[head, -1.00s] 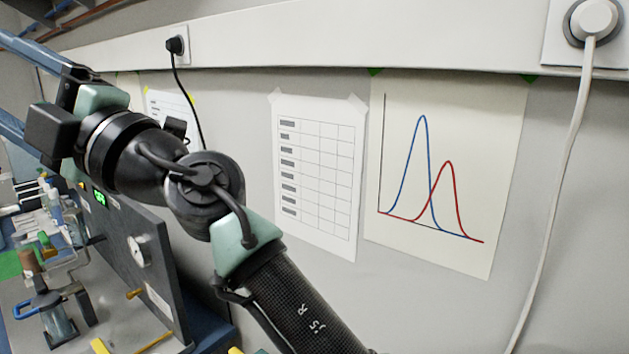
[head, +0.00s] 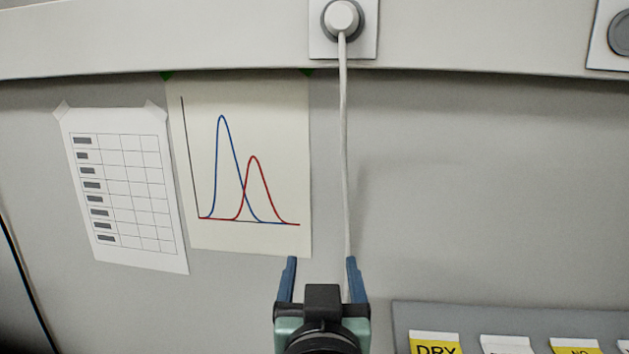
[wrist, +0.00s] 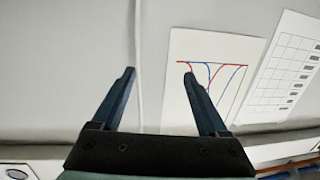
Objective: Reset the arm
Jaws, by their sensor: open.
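My gripper (head: 321,268) is at the bottom middle of the head view, pointing up toward the wall. Its two blue fingers are apart with nothing between them. The wrist view also shows the open fingers (wrist: 158,78), with the wall behind them. A white cable (head: 345,150) hangs down the wall and passes behind the right finger in the head view. Most of my arm is out of the head view.
A poster with blue and red curves (head: 240,170) and a table sheet (head: 122,190) are on the wall. The cable's plug (head: 341,18) is in a socket above. A grey panel with labels (head: 520,318) stands at lower right.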

